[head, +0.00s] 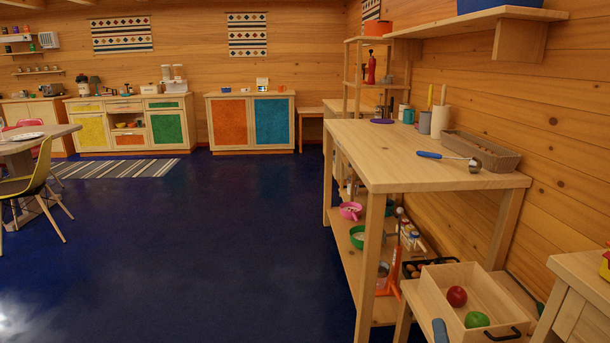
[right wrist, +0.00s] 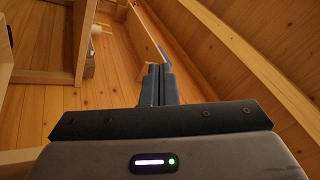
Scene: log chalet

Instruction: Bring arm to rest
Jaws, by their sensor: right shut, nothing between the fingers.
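My right gripper (right wrist: 156,72) shows in the right wrist view with its two dark fingers together and nothing between them. In the head view, the tip of my right gripper (head: 440,330) just shows at the bottom edge, left of the wooden tray (head: 452,308). The rest of the right arm is out of the head view. My left gripper is in neither view.
A wooden workbench (head: 390,160) stands at the right, with a blue-handled ladle (head: 448,158) and a woven basket (head: 483,150) on top. The tray holds a red apple (head: 457,296) and a green apple (head: 477,320). The blue floor (head: 220,240) is clear.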

